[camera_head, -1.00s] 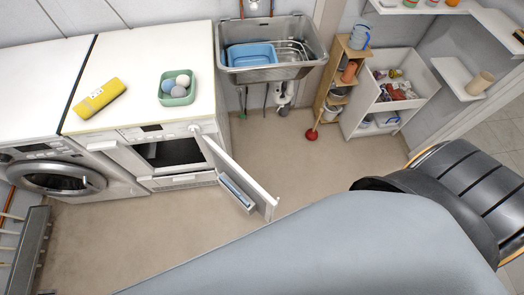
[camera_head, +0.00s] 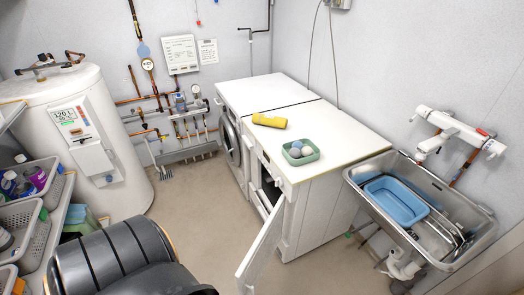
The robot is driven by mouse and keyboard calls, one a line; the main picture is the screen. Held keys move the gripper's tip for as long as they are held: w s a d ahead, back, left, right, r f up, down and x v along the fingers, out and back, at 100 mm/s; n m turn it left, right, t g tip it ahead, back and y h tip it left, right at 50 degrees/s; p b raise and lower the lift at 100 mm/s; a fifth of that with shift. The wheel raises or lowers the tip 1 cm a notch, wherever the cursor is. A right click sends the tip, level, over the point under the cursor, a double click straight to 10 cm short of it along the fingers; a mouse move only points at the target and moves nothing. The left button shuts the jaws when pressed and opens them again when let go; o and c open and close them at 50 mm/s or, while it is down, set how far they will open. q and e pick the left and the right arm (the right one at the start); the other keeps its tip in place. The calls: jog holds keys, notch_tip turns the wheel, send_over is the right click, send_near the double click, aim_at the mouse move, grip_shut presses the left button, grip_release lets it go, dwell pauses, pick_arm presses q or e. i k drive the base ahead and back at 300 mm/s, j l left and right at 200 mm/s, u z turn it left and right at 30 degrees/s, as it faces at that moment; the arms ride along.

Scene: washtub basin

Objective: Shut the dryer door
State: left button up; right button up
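The white dryer (camera_head: 318,200) stands to the right of the washing machine, its dark opening facing left. Its door (camera_head: 262,248) stands wide open. The door swings out from the near front corner toward the bottom of the view, with its lower part reaching down near the bottom edge. Neither gripper is in view.
The washing machine (camera_head: 229,150) stands beyond the dryer. A yellow bottle (camera_head: 269,120) and a green tray with balls (camera_head: 300,152) rest on top. The sink (camera_head: 470,245) is at right, the water heater (camera_head: 90,140) at left. Bare floor (camera_head: 200,215) lies in front of the machines.

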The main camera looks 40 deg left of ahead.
aim_at(251, 270)
jog(key=u, duration=1.3)
